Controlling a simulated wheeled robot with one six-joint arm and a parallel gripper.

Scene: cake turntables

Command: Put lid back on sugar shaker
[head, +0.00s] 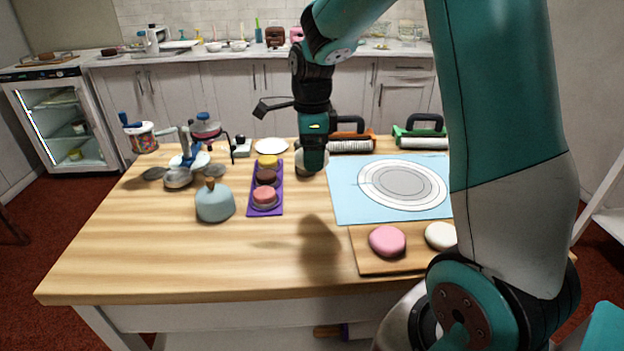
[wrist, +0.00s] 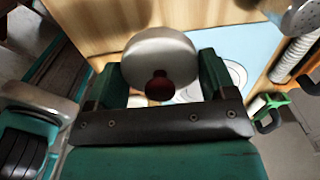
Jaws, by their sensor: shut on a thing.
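My gripper (wrist: 163,82) is shut on a grey-white rounded piece (wrist: 160,55) with a dark red-brown knob, which looks like the lid. In the head view my gripper (head: 313,168) points down over the back middle of the table, and a pale rounded edge of that piece shows beside it. A grey metal thing with small holes (wrist: 300,16) is cut off at the top right of the wrist view. It may be the shaker's top, but I cannot be sure. It stands apart from the held piece. I cannot pick out the shaker body in the head view.
A blue mat (head: 345,203) with a white turntable (head: 402,184) lies right. A purple tray (head: 264,209) holds small cakes. A blue dome (head: 215,203) stands left. Orange- and green-handled rollers (head: 350,146) lie behind. The front left table (head: 150,265) is clear.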

